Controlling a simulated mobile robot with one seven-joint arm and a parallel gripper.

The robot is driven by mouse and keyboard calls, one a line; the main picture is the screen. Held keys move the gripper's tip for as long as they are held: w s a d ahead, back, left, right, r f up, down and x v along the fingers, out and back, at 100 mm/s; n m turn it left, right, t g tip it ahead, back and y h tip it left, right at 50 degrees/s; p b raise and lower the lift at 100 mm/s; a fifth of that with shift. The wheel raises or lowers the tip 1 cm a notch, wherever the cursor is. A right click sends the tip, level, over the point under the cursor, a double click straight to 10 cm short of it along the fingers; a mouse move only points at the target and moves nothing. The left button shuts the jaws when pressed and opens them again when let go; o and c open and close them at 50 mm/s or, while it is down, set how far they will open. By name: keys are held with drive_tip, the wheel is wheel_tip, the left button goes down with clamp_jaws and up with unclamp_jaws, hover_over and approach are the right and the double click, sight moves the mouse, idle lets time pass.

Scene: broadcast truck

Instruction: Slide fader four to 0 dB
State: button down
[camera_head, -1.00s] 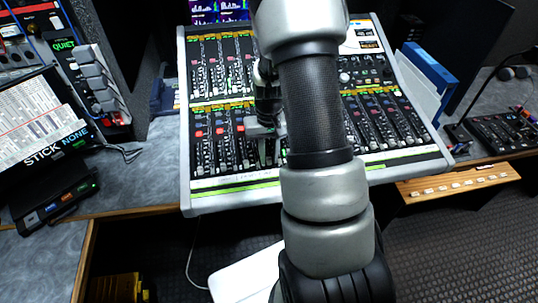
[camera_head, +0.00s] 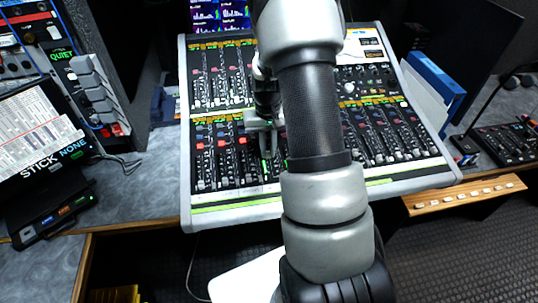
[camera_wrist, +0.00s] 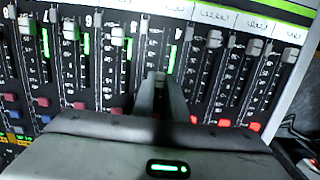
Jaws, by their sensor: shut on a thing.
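The mixing console (camera_head: 235,212) fills the middle of the head view, with a row of faders along its near part. My gripper (camera_head: 268,146) reaches down onto this row, partly hidden by my arm. In the wrist view my gripper (camera_wrist: 160,85) is shut on a fader cap (camera_wrist: 160,77), the fourth from the right there. This held cap sits farther along its slot than the neighbouring caps (camera_wrist: 213,40) and (camera_wrist: 118,37), which stand near the label-strip end. The scale marks beside the held cap are too blurred to read.
Neighbouring faders stand close on both sides of my fingers. Red and blue buttons (camera_wrist: 253,126) line the far end of the slots.

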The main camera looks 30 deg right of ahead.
drive_tip(key=c, duration=2)
unclamp_jaws()
drive_tip(key=shift+c, duration=0.2)
drive_tip(key=shift+r, duration=0.1)
wheel_tip(320, 180, up, 17)
drive_tip(key=p, duration=0.1)
drive_tip(key=shift+r, duration=0.15)
wheel_tip(320, 180, up, 7)
drive_tip(key=t+p, duration=0.1)
drive_tip(key=p, duration=0.1)
hover_over(268, 153)
drive_tip(key=s+a, duration=0.2)
drive_tip(key=a, duration=0.1)
drive_tip(key=s+a+r+n+t+p, duration=0.1)
drive_tip(key=s+a+r, duration=0.2)
drive_tip(key=s, duration=0.3)
drive_tip(key=s+a+r+n+t+p, duration=0.1)
drive_tip(key=s+a+r+t+p, duration=0.1)
drive_tip(key=s+a+r, duration=0.2)
drive_tip(key=s+a+r+n+t+p, duration=0.1)
drive_tip(key=s+a+r+p, duration=0.1)
drive_tip(key=s+r, duration=0.4)
drive_tip(key=s+a, duration=0.1)
drive_tip(key=s, duration=0.2)
drive_tip(key=shift+a+r+t, duration=0.3)
drive_tip(key=shift+a, duration=0.1)
